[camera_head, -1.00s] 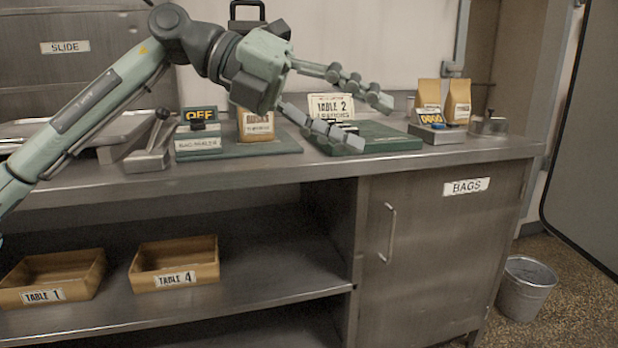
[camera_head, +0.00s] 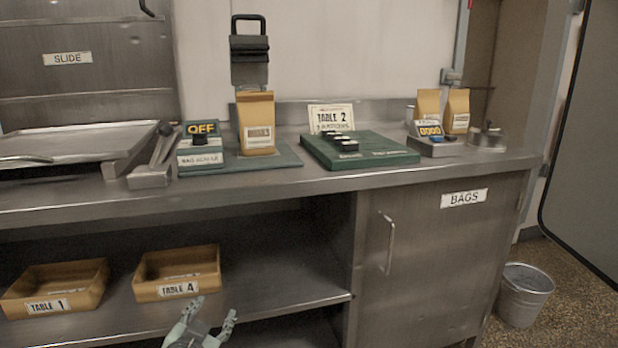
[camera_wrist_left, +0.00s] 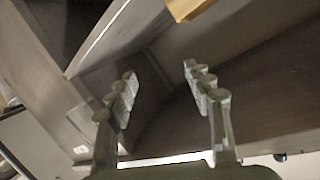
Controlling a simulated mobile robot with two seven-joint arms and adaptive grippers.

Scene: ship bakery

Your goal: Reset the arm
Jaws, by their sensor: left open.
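My left gripper (camera_head: 208,318) is low at the bottom edge of the head view, in front of the lower shelf and below the Table 4 box. Its fingers are spread and nothing is between them. In the left wrist view the same gripper (camera_wrist_left: 160,85) shows both fingers apart, with bare metal shelving beyond. Most of the left arm is out of the head view. My right gripper is not in view.
The Table 1 box (camera_head: 55,286) and Table 4 box (camera_head: 177,271) sit on the shelf. On the counter stand a bag sealer (camera_head: 200,150), a brown bag (camera_head: 256,125) and a green board (camera_head: 372,156). A bin (camera_head: 524,296) stands on the floor at right.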

